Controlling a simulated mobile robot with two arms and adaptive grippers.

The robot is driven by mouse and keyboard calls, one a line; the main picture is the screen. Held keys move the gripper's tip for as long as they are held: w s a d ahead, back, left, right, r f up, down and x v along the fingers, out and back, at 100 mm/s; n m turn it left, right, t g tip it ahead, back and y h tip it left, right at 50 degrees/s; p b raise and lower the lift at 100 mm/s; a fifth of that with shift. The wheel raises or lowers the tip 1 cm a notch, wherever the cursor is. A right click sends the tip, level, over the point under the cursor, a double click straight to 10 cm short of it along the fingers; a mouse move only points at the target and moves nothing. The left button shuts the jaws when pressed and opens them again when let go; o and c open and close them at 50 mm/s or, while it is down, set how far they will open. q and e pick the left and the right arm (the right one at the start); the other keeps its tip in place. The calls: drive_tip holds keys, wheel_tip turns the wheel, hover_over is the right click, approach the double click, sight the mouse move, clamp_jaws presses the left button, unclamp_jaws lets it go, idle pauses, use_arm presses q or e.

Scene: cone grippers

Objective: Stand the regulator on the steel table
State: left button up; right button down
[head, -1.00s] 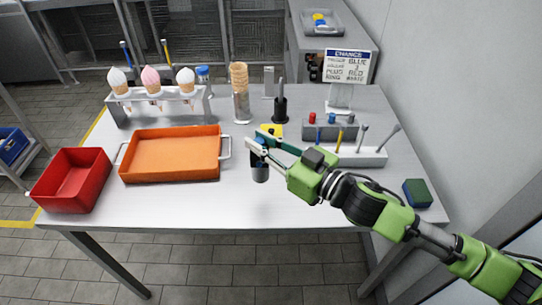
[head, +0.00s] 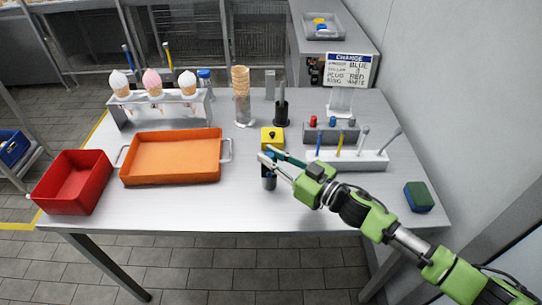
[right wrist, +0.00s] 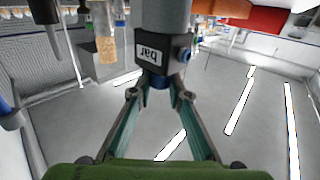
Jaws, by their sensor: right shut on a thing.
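The regulator (head: 269,182) is a grey cylinder with a dark blue-black body and a blue knob at its side. My left gripper is not in view.
A yellow block (head: 272,138) with a black knob stands just behind the regulator. The orange tray (head: 171,178) and red bin (head: 72,192) are to the left. A white rack (head: 350,163) is to the right. The front middle of the table is clear.

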drive_tip(key=c, duration=1.9)
unclamp_jaws()
drive_tip(key=shift+f, duration=0.15)
drive_tip(key=shift+r, duration=0.2)
drive_tip(key=shift+s+d, duration=0.2)
drive_tip(key=shift+d, duration=0.05)
drive_tip(key=p+v, duration=0.3)
drive_tip(key=v, duration=0.8)
drive_tip(key=shift+s+d, duration=0.15)
